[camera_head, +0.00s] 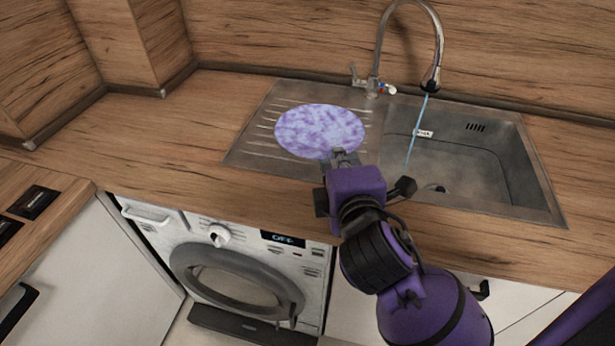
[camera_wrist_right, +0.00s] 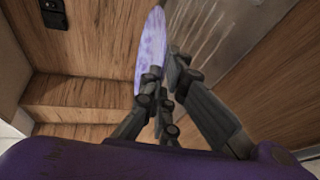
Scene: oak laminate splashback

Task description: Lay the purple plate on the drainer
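The purple plate (camera_head: 320,131), round and marbled with white, is over the ribbed drainer (camera_head: 258,138) on the left of the sink unit. In the right wrist view the plate (camera_wrist_right: 151,50) shows nearly edge-on, its rim between the fingers. My right gripper (camera_head: 344,158) is shut on the plate's near rim. The fingers also show in the right wrist view (camera_wrist_right: 168,82). I cannot tell whether the plate's underside touches the drainer. My left gripper is not in view.
The sink bowl (camera_head: 463,160) lies right of the drainer. A curved tap (camera_head: 436,45) stands behind, with a thin blue stream falling from it. The wooden worktop (camera_head: 160,130) is clear on the left. A washing machine (camera_head: 235,265) stands below.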

